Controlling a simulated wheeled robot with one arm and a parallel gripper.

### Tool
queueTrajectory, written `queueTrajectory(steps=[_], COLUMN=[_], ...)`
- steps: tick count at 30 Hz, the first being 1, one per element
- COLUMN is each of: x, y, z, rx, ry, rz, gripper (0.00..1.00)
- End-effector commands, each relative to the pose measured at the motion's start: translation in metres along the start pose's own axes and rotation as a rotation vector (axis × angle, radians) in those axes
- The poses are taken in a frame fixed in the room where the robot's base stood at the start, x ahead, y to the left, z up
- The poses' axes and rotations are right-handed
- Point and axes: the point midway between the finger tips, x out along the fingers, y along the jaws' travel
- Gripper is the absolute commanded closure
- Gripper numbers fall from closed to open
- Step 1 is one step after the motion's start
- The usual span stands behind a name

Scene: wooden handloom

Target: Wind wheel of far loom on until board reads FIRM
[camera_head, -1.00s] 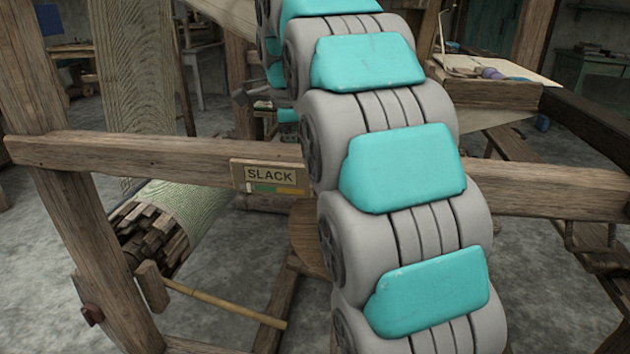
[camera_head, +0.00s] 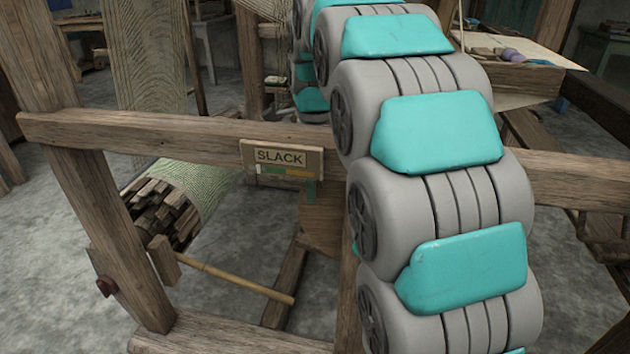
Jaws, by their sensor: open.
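The board (camera_head: 281,158) on the loom's crossbar reads SLACK. Below the word is a strip with a pale mark at its left end, then green and orange. A roll of pale green cloth (camera_head: 203,188) lies behind the left post, with wooden slats showing at its end. A brown wooden part (camera_head: 320,222) stands below the board, partly behind my arm; I cannot tell if it is the wheel. No wheel shows clearly. My grey and teal arm fills the middle right, and my gripper cannot be made out.
The crossbar (camera_head: 140,133) runs across the loom, joined to a thick left post (camera_head: 85,195). A mallet-shaped wooden piece (camera_head: 165,262) with a long handle sits low left. A bench (camera_head: 515,77) with small items stands upper right. Bare floor shows left.

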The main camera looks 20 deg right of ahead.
Motion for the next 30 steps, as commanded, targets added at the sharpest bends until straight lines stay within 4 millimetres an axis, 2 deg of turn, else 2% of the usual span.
queueTrajectory(steps=[12,30], x=[0.0066,0.0066], y=[0.0002,0.0001], z=[0.0,0.0001], rx=[-0.001,-0.001], ry=[0.0,0.0], rz=[0.0,0.0], gripper=[0.26,0.93])
